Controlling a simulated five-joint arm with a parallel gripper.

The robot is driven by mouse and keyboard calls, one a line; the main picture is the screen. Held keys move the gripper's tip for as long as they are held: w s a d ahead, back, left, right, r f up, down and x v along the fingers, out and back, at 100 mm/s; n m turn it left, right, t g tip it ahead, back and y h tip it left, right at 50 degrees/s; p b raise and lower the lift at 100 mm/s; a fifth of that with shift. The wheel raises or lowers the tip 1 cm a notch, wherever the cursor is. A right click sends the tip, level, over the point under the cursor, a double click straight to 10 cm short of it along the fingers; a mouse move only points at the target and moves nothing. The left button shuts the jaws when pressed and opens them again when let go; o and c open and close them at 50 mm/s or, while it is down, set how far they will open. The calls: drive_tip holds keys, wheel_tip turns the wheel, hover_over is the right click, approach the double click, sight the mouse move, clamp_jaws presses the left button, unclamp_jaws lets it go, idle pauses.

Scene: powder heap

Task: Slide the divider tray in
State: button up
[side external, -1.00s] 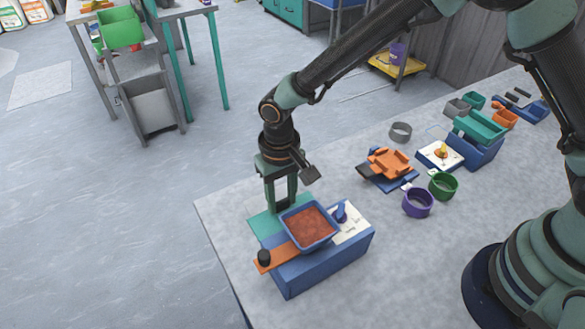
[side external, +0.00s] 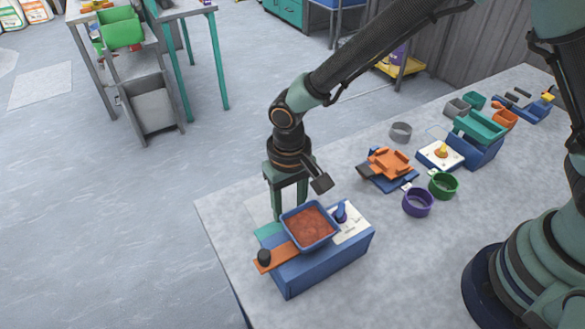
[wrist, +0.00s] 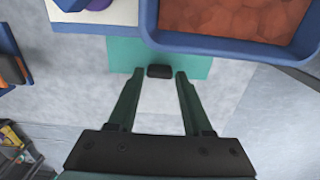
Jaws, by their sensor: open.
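The divider tray looks to be the teal plate (side external: 267,231), which sticks out from the back of the blue box (side external: 325,265), under the powder bin. It also shows in the wrist view (wrist: 196,62), with a dark knob (wrist: 159,71) at its outer edge. My gripper (side external: 289,210) is open behind the box. In the wrist view my gripper's fingertips (wrist: 156,75) stand on either side of the knob, with gaps. The square blue bin (side external: 309,244) sits on the box, filled with reddish powder (side external: 309,227). The tray's inner part is hidden.
An orange slide (side external: 277,257) with a black knob (side external: 264,256) sticks out at the front left. A blue knob (side external: 341,211) stands on a white panel beside the bin. Purple (side external: 418,203) and green (side external: 442,187) cups and an orange part (side external: 390,163) lie right.

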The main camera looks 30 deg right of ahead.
drive_tip(key=shift+r, duration=3.15)
drive_tip(key=shift+r, duration=0.1)
drive_tip(key=s+d+r+t, duration=0.2)
drive_tip(key=d+r, duration=0.6)
drive_tip(key=d, duration=0.4)
drive_tip(key=s+d+r+t, duration=0.3)
drive_tip(key=d+r, duration=0.4)
drive_tip(key=d, duration=0.5)
drive_tip(key=shift+s+d+r+t, duration=0.3)
drive_tip(key=shift+s+r, duration=0.05)
drive_tip(key=shift+s, duration=0.2)
